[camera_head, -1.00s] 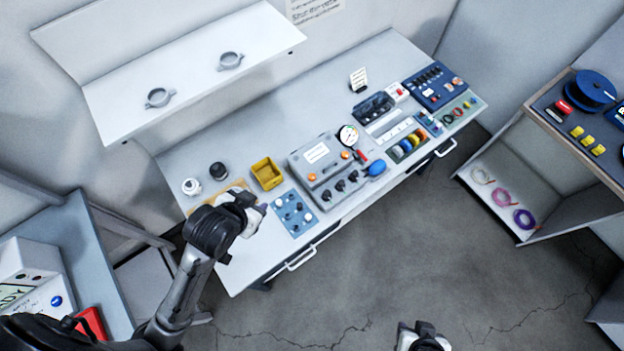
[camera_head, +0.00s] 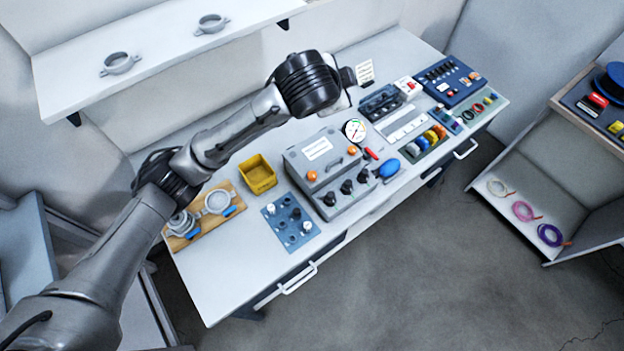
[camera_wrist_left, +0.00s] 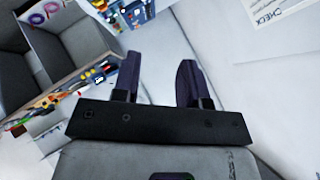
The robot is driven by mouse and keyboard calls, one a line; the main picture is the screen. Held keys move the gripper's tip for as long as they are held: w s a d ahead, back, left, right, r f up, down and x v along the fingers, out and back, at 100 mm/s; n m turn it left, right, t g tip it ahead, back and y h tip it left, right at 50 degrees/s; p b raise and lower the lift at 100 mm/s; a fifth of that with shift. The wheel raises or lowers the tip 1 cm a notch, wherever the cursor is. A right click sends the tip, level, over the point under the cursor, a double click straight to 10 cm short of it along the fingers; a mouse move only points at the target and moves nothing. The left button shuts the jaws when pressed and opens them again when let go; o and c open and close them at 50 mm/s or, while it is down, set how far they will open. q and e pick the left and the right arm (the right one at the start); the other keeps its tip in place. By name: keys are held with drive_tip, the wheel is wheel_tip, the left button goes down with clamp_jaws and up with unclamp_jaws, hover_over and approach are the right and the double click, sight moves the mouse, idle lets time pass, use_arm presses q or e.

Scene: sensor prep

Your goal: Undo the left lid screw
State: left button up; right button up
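A grey box (camera_head: 325,165) with a lid stands on the middle of the bench. Two orange knobs, which look like the lid screws, sit at its top: the left one (camera_head: 312,177) and the right one (camera_head: 352,151). Black knobs line its front. My left arm reaches over the bench, and its gripper (camera_head: 350,77) is up behind the box, near a small white card, well apart from the left knob. In the left wrist view the two dark fingers (camera_wrist_left: 160,78) are spread with nothing between them. My right gripper is out of view.
A gauge (camera_head: 354,131) and a blue bulb (camera_head: 388,168) adjoin the box. A blue tray with knobs (camera_head: 271,238), a yellow bin (camera_head: 257,175) and a board with grey rings (camera_head: 240,200) lie left. The wall shelf (camera_head: 160,65) is beside my arm.

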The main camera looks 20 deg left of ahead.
use_arm(q)
drive_tip(key=a+f+m+g+y, duration=0.1)
drive_tip(key=a+f+m+g, duration=0.15)
drive_tip(key=f, duration=0.35)
drive_tip(key=a+f+m+g, duration=0.1)
drive_tip(key=f+g, duration=0.2)
drive_tip(key=f, duration=0.3)
drive_tip(key=m+g, duration=0.5)
drive_tip(key=m, duration=0.2)
approach(312, 174)
drive_tip(key=shift+m+t, duration=0.25)
drive_tip(key=f, duration=0.2)
drive_tip(key=f+b, duration=0.1)
drive_tip(key=f, duration=0.4)
drive_tip(key=shift+s+a+f, duration=0.15)
drive_tip(key=shift+s+f, duration=0.1)
drive_tip(key=shift+f, duration=0.85)
drive_tip(key=c, duration=0.6)
drive_tip(key=shift+r, duration=0.1)
drive_tip(key=shift+c, duration=0.3)
